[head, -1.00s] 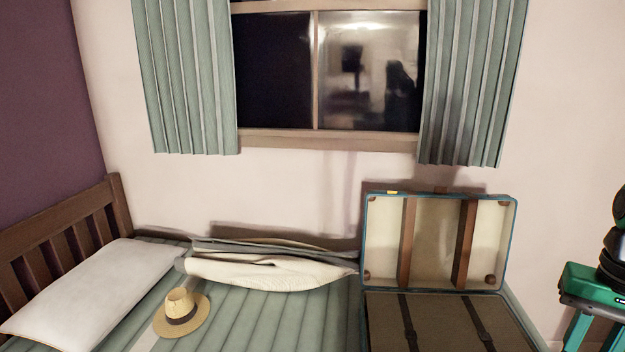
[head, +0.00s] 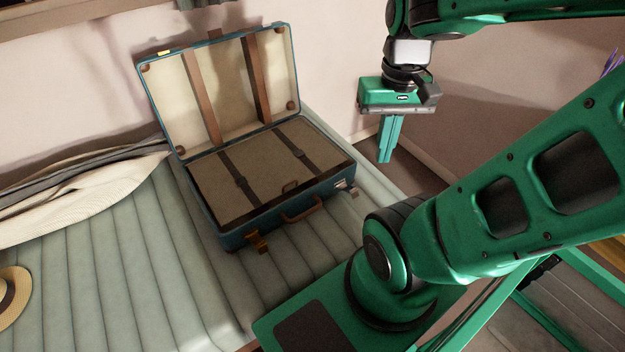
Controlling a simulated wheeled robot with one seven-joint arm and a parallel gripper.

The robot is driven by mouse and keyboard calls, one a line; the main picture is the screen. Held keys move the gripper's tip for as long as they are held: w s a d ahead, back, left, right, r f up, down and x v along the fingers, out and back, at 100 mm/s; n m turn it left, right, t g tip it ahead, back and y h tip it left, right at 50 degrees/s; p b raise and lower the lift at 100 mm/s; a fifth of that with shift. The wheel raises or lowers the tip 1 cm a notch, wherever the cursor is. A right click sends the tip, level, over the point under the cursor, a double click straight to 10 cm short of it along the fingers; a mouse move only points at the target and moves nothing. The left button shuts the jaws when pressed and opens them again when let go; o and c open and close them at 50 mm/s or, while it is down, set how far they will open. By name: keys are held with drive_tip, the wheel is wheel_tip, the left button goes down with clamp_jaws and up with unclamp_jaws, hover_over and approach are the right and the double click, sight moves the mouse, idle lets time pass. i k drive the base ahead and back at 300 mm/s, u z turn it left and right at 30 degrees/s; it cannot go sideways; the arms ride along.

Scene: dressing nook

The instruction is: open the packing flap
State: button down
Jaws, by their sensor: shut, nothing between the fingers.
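An open suitcase with blue-green edges (head: 232,236) lies on the bed, its lid (head: 224,92) standing up against the wall side. Inside the base, a flat brown packing flap (head: 262,172) covers the compartment and lies closed. Two dark straps run across the flap, and a small brown pull tab (head: 290,187) shows near its front edge. My gripper (head: 384,158) is to the right of the suitcase, pointing down with its fingers together and empty. It is apart from the suitcase and the flap.
The quilted bed (head: 130,270) has free room in front of the suitcase. A folded cream blanket (head: 80,205) lies to its left, and a straw hat (head: 12,295) is at the left edge. The wall (head: 340,60) stands close behind the lid.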

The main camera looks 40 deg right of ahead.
sight(240, 178)
drive_tip(key=z, duration=0.6)
drive_tip(key=k, duration=1.45)
drive_tip(key=u, duration=1)
drive_tip(key=i, duration=1)
